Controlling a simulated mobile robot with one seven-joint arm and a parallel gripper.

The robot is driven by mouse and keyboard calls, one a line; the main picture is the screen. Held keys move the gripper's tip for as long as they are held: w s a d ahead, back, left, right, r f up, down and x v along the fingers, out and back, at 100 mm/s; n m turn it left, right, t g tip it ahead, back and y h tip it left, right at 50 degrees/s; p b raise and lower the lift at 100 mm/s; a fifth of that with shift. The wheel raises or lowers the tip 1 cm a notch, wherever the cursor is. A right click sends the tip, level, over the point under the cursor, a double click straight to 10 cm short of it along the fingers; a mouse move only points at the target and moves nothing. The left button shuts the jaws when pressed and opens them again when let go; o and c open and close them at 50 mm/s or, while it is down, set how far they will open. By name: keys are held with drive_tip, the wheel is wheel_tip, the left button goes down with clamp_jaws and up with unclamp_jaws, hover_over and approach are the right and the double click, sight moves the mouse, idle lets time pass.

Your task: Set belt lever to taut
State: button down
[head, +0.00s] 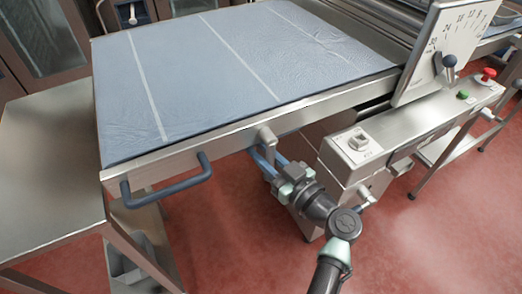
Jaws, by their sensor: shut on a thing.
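The belt lever shows as a rounded pale metal hub (266,135) on the front rail, below the edge of the blue-grey belt (200,75). My gripper (272,167) is just below this hub, reaching up from the lower right. It is shut on the belt lever, with narrow blue parts showing at the jaws. The jaws and wrist hide most of the lever's arm, so its exact angle cannot be told. The belt lies on its table with thin pale cross lines and fine wrinkles toward the right and near left corner.
A blue U-shaped handle (166,182) sticks out from the rail at left. A control box (385,130) with a white switch, green button and red knob stands right of my arm, below a dial plate (440,50). A steel side table (50,160) is at left. Red floor lies open in front.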

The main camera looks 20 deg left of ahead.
sight(274, 146)
drive_tip(key=shift+w+d+f+b, duration=0.1)
drive_tip(key=shift+f+b, duration=0.05)
drive_tip(key=shift+b, duration=0.4)
drive_tip(key=n+b, duration=0.1)
drive_tip(key=b, duration=0.3)
drive_tip(key=w+d+n+b, duration=0.1)
drive_tip(key=n+b, duration=0.1)
drive_tip(key=b, duration=0.2)
drive_tip(key=w+n+h+b, duration=0.1)
drive_tip(key=n+b, duration=0.1)
drive_tip(key=b, duration=0.3)
drive_tip(key=shift+d+r, duration=0.3)
drive_tip(key=shift+d, duration=0.05)
drive_tip(key=shift+w+r+n, duration=0.1)
drive_tip(key=shift+n, duration=0.2)
drive_tip(key=c, duration=0.8)
unclamp_jaws()
drive_tip(key=shift+o, duration=0.2)
drive_tip(key=v, duration=1.3)
drive_tip(key=shift+b, duration=0.4)
